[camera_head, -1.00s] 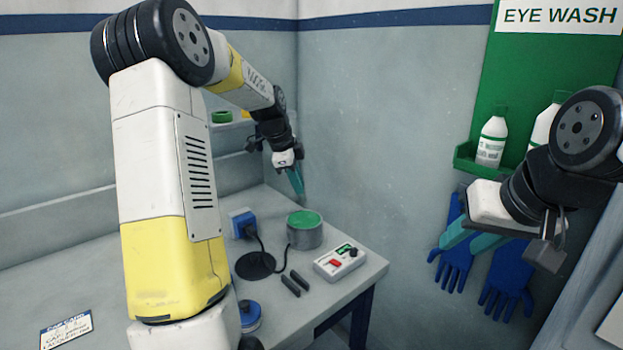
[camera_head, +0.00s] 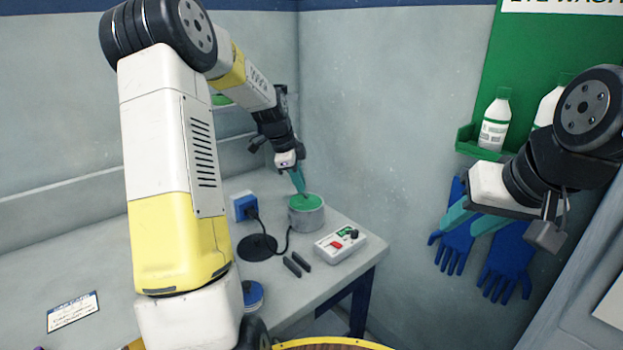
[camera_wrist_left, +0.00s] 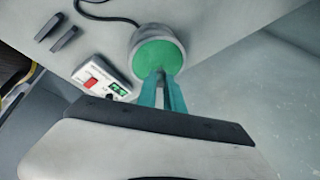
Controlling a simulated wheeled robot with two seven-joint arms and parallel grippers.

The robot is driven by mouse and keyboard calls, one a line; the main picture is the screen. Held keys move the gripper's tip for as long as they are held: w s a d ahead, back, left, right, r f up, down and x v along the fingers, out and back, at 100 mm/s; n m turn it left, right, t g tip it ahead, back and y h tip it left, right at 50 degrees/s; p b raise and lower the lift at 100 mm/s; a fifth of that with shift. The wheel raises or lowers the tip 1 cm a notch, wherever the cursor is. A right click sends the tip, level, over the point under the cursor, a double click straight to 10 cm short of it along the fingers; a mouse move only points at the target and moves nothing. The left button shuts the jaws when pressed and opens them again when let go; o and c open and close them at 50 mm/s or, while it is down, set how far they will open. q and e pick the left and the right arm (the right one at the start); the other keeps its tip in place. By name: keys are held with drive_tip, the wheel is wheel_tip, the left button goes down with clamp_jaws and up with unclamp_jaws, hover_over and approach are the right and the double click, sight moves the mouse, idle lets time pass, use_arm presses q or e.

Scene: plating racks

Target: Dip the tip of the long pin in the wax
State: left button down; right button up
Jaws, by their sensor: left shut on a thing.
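The wax is a round green surface (camera_head: 306,202) in a grey pot (camera_head: 307,219) near the bench's right edge. The wax also shows in the left wrist view (camera_wrist_left: 158,56). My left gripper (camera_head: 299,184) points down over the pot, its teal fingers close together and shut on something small. A thin dark tip shows just below the fingers, at or just above the wax; I cannot tell whether it touches. The long pin is otherwise hidden by the fingers in both views. My right gripper (camera_head: 473,220) is open and empty, well away to the right, before the wall.
A control box (camera_head: 340,244) with a red switch stands right of the pot. Two dark bars (camera_head: 297,264) lie before it. Blue gloves (camera_head: 506,262) and a bottle (camera_head: 495,121) are on the wall.

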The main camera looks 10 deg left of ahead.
use_arm(q)
drive_tip(key=shift+f, duration=0.6)
idle(1.6)
drive_tip(key=shift+r, duration=3.55)
